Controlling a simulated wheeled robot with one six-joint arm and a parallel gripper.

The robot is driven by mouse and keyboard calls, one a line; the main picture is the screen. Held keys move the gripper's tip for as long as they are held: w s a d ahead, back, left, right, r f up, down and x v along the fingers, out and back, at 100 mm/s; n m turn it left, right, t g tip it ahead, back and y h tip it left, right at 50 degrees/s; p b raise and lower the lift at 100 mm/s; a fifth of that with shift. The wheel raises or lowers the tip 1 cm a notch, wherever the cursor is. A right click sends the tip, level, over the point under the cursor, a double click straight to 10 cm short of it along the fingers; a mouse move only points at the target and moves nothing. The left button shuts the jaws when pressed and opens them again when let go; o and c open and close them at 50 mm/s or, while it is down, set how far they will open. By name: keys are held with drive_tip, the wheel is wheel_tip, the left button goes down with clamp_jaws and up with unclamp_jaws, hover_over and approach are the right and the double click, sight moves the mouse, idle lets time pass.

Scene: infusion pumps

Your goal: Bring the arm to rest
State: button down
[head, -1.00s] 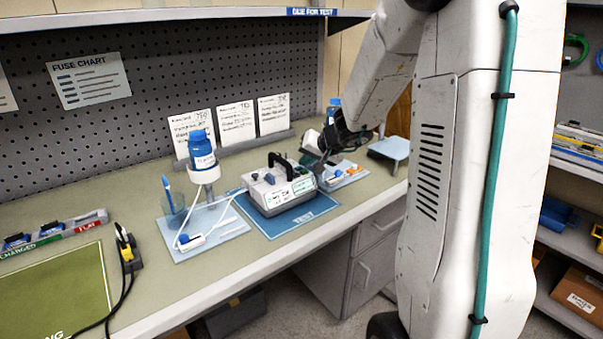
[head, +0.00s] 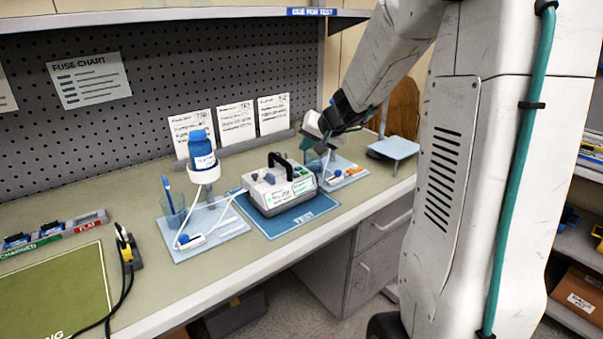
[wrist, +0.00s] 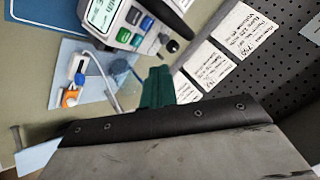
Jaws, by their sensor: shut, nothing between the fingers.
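My gripper (head: 309,145) is above the bench, behind and right of the infusion pump, near the right-hand tray. Its green fingers show in the wrist view (wrist: 158,88), shut with nothing held. The infusion pump (head: 279,190), grey with a black handle and a lit green screen, stands on the blue TEST mat (head: 300,220). The pump also shows at the top of the wrist view (wrist: 122,20). My dark wrist and white arm reach down from the upper right and hide part of the bench behind them.
A blue-capped bottle (head: 202,155) stands in a holder on the left tray (head: 225,232). The right tray (head: 352,177) holds small orange and white parts. Cards (head: 236,124) stand along the back. A grey-blue stand (head: 394,148) is at the bench's right end.

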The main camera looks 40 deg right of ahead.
idle(0.3)
drive_tip(key=shift+a, duration=0.25)
drive_tip(key=s+a+n+g+y, duration=0.25)
drive_tip(key=s+a+g, duration=0.35)
drive_tip(key=s+a, duration=0.75)
drive_tip(key=s+a+r+n+g+h, duration=0.1)
drive_tip(key=s+a+r+n+h, duration=0.1)
drive_tip(key=s, duration=0.8)
drive_tip(key=s+a+r+n+g+h, duration=0.1)
drive_tip(key=s+a+r+n, duration=0.1)
drive_tip(key=s, duration=0.8)
drive_tip(key=shift+s+a+n+h, duration=0.15)
drive_tip(key=shift+a+n+h, duration=0.25)
drive_tip(key=shift+a, duration=0.65)
